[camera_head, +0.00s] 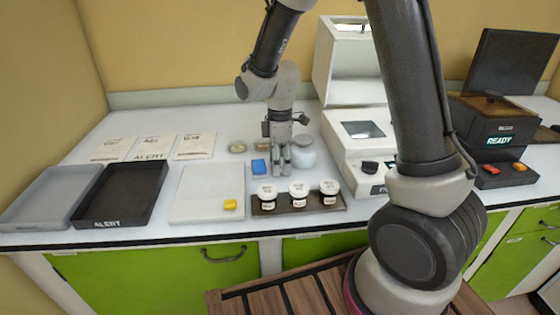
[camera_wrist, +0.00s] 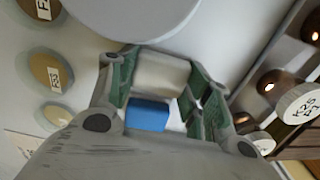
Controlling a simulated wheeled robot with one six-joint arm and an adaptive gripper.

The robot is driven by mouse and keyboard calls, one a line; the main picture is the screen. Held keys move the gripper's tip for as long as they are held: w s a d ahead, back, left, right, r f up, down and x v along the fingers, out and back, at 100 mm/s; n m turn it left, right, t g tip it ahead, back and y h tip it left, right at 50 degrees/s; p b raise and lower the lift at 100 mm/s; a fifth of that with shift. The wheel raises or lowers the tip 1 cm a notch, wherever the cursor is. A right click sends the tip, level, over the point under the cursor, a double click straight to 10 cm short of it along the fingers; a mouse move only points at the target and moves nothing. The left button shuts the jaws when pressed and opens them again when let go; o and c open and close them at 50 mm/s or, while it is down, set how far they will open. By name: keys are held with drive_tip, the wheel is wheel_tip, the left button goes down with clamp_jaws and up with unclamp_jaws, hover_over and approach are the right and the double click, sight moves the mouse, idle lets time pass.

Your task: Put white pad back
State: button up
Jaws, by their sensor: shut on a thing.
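My gripper (camera_head: 281,168) points down at the table behind the dark rack of jars. In the wrist view, its green-lined fingers (camera_wrist: 160,90) are shut on a small pale block, which I take to be the white pad (camera_wrist: 160,74). In the head view, the fingers mostly hide the pad. A blue pad (camera_head: 259,166) lies on the table just left of the gripper. It also shows near the fingers in the wrist view (camera_wrist: 147,115). A yellow pad (camera_head: 230,204) lies on the front right part of a flat white tray (camera_head: 202,188).
A dark rack (camera_head: 330,205) with three white-lidded jars (camera_head: 298,188) stands in front of the gripper. A white round jar (camera_head: 304,154) is close at right, beside a white instrument (camera_head: 358,150). Grey (camera_head: 22,208) and black (camera_head: 140,172) trays stand at left.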

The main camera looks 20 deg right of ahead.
drive_tip(key=o, duration=1)
drive_tip(key=shift+f, duration=0.1)
wheel_tip(320, 180, up, 12)
drive_tip(key=s+d+r+m+t, duration=0.2)
drive_tip(key=s+d+r+m, duration=0.3)
drive_tip(key=s, duration=0.6)
drive_tip(key=s+d+r+m+t, duration=0.2)
drive_tip(key=s+d+r+m, duration=0.2)
drive_tip(key=s+d+m, duration=0.6)
drive_tip(key=shift+s+r+m, duration=0.35)
drive_tip(key=shift+s+m, duration=0.05)
drive_tip(key=shift+s, duration=0.15)
